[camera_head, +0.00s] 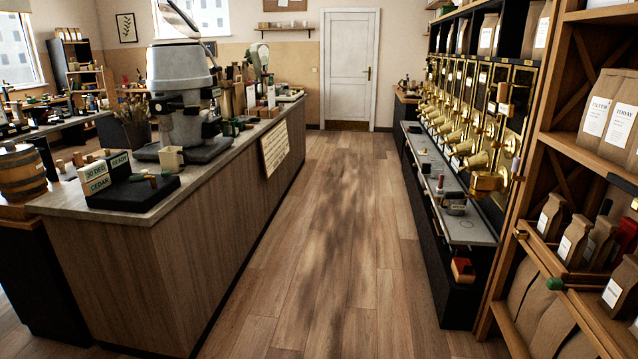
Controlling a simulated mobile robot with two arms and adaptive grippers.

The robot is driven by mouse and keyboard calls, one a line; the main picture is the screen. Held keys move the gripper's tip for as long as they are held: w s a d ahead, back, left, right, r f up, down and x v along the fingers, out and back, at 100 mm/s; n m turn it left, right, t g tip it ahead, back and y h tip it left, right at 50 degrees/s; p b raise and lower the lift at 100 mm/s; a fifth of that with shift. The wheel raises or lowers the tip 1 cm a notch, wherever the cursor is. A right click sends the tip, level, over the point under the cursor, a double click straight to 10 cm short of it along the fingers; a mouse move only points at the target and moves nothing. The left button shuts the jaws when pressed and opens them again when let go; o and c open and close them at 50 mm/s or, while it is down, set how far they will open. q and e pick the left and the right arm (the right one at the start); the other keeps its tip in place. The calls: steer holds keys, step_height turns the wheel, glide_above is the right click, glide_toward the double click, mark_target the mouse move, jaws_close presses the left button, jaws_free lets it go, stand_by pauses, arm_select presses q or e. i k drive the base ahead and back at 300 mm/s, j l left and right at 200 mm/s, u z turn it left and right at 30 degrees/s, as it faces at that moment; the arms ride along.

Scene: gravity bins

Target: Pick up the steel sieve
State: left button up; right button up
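I cannot pick out the steel sieve for certain. Several small items, some dark and some metallic, lie on the grey ledge (470,232) below the brass-spouted gravity bins (480,110) on the right. One small dark, pale-fronted item (456,207) stands near the ledge's front part, too small to identify. Other small items crowd the far end of the counter at the left, where details are also too small to tell. Neither of my grippers shows in this view.
A wooden aisle floor (325,230) runs clear to a white door (349,70). A long counter (190,250) with a large grey machine (183,90) and a lettered sign (95,178) borders it left. Shelves with paper bags (600,110) stand near right.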

mark_target(249, 120)
steer(key=i, duration=4)
steer(key=i+u, duration=0.25)
steer(key=i, duration=0.25)
steer(key=i+l+u, duration=0.25)
steer(key=i, duration=0.2)
steer(key=i+l+u, duration=0.3)
steer(key=i, duration=0.15)
steer(key=i+l+u, duration=0.25)
steer(key=i+l, duration=0.05)
steer(key=i, duration=0.15)
